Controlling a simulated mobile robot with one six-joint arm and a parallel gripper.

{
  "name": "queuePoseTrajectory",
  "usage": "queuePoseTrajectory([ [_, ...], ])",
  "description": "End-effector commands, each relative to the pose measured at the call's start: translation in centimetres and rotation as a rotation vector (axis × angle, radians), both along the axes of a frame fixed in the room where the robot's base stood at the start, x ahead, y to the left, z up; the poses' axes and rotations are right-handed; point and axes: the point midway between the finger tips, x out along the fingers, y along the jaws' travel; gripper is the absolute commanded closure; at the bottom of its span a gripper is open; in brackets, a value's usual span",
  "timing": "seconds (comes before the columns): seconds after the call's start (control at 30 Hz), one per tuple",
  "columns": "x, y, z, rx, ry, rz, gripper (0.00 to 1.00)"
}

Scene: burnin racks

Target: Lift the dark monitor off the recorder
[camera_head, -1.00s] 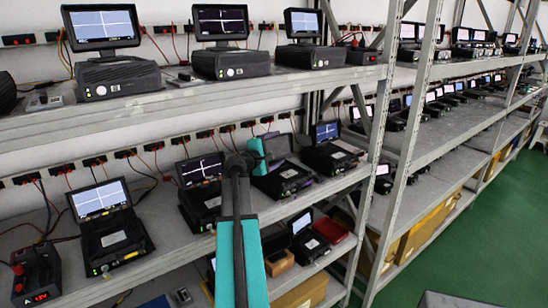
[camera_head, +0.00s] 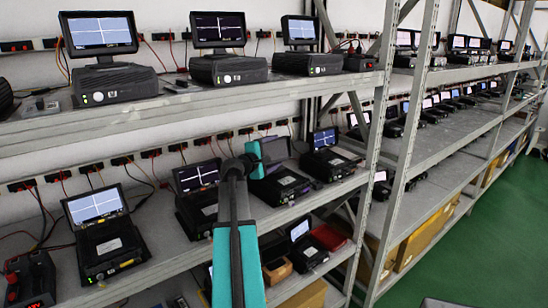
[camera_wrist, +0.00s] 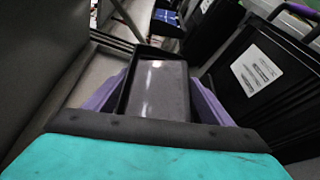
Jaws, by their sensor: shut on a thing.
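My gripper (camera_head: 257,160) is shut on the dark monitor (camera_head: 278,151), above the middle shelf. In the wrist view, the purple fingers of the gripper (camera_wrist: 157,95) lie on either side of the monitor (camera_wrist: 158,88). Its screen is blank and faces my wrist camera. The black recorder (camera_head: 282,185) with a white label sits on the shelf just below the monitor. My gripper and arm cover part of its left side. In the head view I cannot clearly see a gap between the monitor and the recorder.
Recorders with lit screens stand close on both sides, one to the left (camera_head: 197,180) and one to the right (camera_head: 325,150). The upper shelf (camera_head: 180,108) runs above. A slanted brace and a grey rack post (camera_head: 379,150) stand to the right. Cables hang along the back wall.

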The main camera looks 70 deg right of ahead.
Motion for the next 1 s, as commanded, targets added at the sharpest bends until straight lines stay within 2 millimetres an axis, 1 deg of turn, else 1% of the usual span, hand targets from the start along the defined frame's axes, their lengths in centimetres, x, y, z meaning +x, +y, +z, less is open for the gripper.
queuePoseTrajectory([
  [0.3,0.0,-0.1,2.3,-0.004,0.000,0.001,0.64],
  [0.67,-3.7,2.5,2.4,-0.002,0.000,-0.001,0.64],
  [1.0,-8.4,5.5,2.9,-0.004,0.000,-0.001,0.64],
])
